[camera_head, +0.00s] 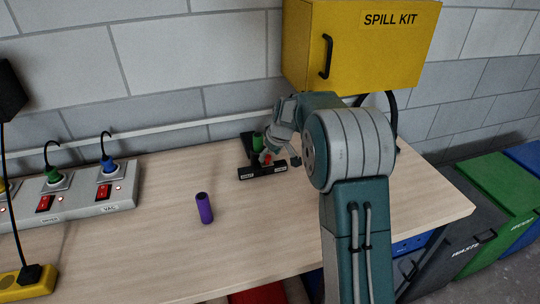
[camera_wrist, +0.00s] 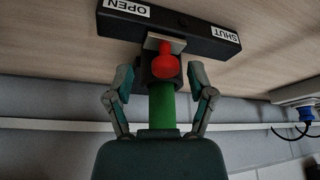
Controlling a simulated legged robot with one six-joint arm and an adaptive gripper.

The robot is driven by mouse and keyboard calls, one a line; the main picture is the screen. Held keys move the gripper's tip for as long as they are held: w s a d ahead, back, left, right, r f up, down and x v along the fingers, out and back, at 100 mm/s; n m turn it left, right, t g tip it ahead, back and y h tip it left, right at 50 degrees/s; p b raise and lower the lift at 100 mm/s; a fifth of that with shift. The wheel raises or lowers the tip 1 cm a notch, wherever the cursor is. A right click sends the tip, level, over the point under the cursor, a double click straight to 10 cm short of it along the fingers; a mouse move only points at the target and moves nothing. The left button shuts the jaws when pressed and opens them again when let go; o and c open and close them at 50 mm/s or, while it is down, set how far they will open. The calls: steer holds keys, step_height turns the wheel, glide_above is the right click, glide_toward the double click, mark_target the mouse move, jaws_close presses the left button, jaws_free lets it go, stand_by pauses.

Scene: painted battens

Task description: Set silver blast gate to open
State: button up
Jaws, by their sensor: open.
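The blast gate is a dark bar (camera_head: 263,170) lying on the bench, with white end labels; it also shows in the wrist view (camera_wrist: 190,36). There the OPEN label (camera_wrist: 127,8) is at left and the SHUT label (camera_wrist: 222,35) at right. A red knob (camera_wrist: 166,66) with a pale silver plate (camera_wrist: 152,43) stands between the labels, near mid-bar. Behind it are a black block and a green cylinder (camera_wrist: 162,108). My gripper (camera_wrist: 160,76) is open, one finger on each side of the knob, with gaps showing. In the head view my gripper (camera_head: 277,148) partly hides the gate.
A power strip (camera_head: 80,207) with plugs and red switches lies farther left. A yellow SPILL KIT box (camera_head: 350,50) hangs above. Coloured bins (camera_head: 500,190) stand at right.

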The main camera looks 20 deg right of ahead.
steer(key=v, duration=1.1)
steer(key=shift+d+r, duration=0.15)
steer(key=shift+r, duration=0.05)
steer(key=shift+s, duration=0.15)
